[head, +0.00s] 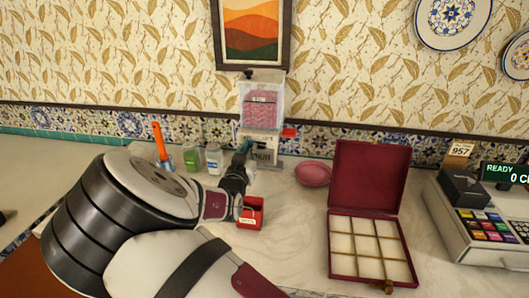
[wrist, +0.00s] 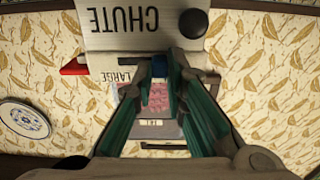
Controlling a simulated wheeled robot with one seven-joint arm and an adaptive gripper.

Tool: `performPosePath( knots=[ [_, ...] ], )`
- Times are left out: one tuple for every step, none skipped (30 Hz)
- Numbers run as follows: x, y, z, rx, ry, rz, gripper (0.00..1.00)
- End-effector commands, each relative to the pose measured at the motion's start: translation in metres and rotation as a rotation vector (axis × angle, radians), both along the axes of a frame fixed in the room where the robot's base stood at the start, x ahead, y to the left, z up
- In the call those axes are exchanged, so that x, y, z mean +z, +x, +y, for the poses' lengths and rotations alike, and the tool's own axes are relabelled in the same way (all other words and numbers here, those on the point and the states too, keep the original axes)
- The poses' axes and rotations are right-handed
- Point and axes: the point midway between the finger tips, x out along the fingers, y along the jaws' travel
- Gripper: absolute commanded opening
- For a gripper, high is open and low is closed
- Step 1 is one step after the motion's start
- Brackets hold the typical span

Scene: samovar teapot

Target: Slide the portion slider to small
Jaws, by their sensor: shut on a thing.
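The dispenser (head: 262,108) stands against the back wall, with a clear hopper of pink contents above a pale base marked CHUTE. In the wrist view its chute panel (wrist: 120,25) shows upside down, with a LARGE label beside the fingers. My gripper (head: 243,147) is at the front of the base. In the wrist view its teal fingers (wrist: 160,68) close around a small dark blue piece, apparently the portion slider (wrist: 158,66). The fingers hide most of the slider and its track. I cannot read a small label.
A red tab (head: 290,132) sticks out at the dispenser's right. A red container (head: 250,214) stands in front, close to my arm. Bottles (head: 213,157) stand left; a pink bowl (head: 313,174), an open compartment box (head: 335,255) and a cash register (head: 485,225) are right.

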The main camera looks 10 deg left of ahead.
Motion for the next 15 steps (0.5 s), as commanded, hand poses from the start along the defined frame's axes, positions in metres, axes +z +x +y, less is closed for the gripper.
performPosePath(
  knots=[
    [0.0018, 0.0008, 0.0031, 0.003, 0.003, -0.002, 0.0],
    [0.0019, 0.0006, 0.0033, 0.003, 0.003, -0.002, 0.0],
    [0.0021, 0.0005, 0.0033, 0.003, 0.002, -0.002, 0.0],
    [0.0022, 0.0004, 0.0034, 0.003, 0.002, -0.002, 0.0],
    [0.0022, 0.0003, 0.0035, 0.004, 0.002, -0.002, 0.0],
    [0.0022, 0.0002, 0.0038, 0.004, 0.002, -0.002, 0.0],
    [0.0022, 0.0002, 0.004, 0.005, 0.002, -0.002, 0.0],
    [0.0023, 0.0003, 0.0041, 0.005, 0.002, -0.002, 0.0],
    [0.0023, 0.0002, 0.0044, 0.006, 0.002, -0.002, 0.19],
    [0.0023, 0.0001, 0.0045, 0.006, 0.002, -0.002, 0.26],
    [0.0022, 0.0001, 0.0046, 0.006, 0.002, -0.002, 0.33],
    [0.002, 0.0, 0.0044, 0.006, 0.002, -0.002, 0.33],
    [0.0019, 0.0, 0.0042, 0.006, 0.002, -0.001, 0.33],
    [0.0017, -0.0001, 0.0039, 0.005, 0.002, -0.001, 0.33],
    [0.0015, -0.0002, 0.0037, 0.005, 0.002, -0.001, 0.33]
  ],
)
